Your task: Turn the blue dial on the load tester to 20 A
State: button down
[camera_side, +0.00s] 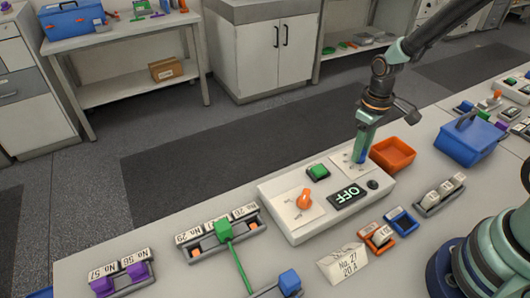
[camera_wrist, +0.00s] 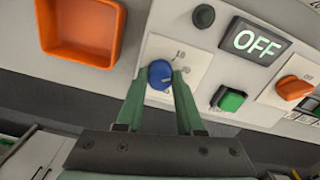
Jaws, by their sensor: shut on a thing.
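The load tester (camera_side: 285,217) is a pale box on the bench with a display (camera_side: 347,196) reading OFF. The blue dial (camera_wrist: 160,75) sits on a white scale plate at the tester's right end in the side view. My gripper (camera_wrist: 160,78) has its two green fingers on either side of the dial, shut on it. In the side view my gripper (camera_side: 361,155) points down at the dial and mostly hides it. The scale shows a 10 near the dial; the other marks are partly hidden or too small to read. A card (camera_side: 342,265) reads No. 27, 20 A.
An orange dial (camera_side: 304,200) and a green button (camera_side: 318,172) are on the same tester. An orange tray (camera_side: 393,154) stands close behind my gripper. Racks with labelled cells, a small blue tray (camera_side: 401,220) and a blue toolbox (camera_side: 470,137) are nearby.

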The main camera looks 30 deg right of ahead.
jog(key=shift+m, duration=1.2)
jog(key=c, duration=0.5)
grip_release()
jog(key=shift+r, duration=0.1)
notch_tip(320, 180, up, 12)
